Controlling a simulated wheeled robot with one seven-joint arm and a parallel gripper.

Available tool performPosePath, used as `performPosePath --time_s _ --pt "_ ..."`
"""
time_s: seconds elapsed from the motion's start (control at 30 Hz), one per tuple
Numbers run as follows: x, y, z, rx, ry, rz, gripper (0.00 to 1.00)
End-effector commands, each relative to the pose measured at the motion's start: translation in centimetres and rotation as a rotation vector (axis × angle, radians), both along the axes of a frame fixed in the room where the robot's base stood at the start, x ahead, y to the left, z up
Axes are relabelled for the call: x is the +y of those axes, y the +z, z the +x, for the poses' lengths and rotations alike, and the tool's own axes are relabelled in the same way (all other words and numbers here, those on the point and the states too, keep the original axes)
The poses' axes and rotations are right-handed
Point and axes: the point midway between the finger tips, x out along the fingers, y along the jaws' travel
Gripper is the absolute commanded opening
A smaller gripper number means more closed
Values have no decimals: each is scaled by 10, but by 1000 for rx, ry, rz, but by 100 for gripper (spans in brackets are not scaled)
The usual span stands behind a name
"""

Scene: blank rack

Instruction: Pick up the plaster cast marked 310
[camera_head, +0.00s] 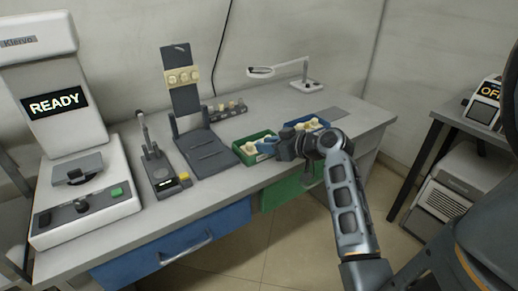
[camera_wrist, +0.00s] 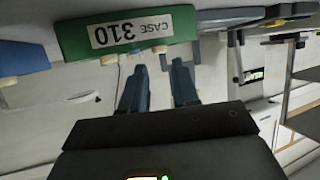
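A green tray (camera_head: 243,155) stands near the front edge of the bench with cream plaster pieces (camera_head: 251,147) in it. In the wrist view, which looks upside down, this green tray (camera_wrist: 180,22) carries a label (camera_wrist: 130,31) reading CASE 310. Small cream parts show beside its rim there; their full shape is hidden. My gripper (camera_head: 269,149) is at the tray's right side in the head view. In the wrist view my gripper (camera_wrist: 158,72) has its two blue-grey fingers apart, pointing at the tray, with no piece visibly held between them.
A blue tray (camera_head: 325,123) with cream pieces is just behind my gripper. A magnifier lamp (camera_head: 290,70), a dark stand (camera_head: 205,150) and a small lever device (camera_head: 157,170) share the bench. A machine reading READY (camera_head: 55,102) fills the left end. The bench's right end is bare.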

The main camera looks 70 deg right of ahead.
Motion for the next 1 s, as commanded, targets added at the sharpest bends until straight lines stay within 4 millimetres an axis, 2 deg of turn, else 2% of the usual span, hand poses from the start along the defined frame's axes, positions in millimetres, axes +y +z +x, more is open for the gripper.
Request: performPosePath --time_s 0.43,0.77,1.0 --pt "-17 -19 49 1 -1 0 30" --pt "-18 -23 54 2 -1 -1 30" --pt "-18 -23 54 2 -2 0 7"
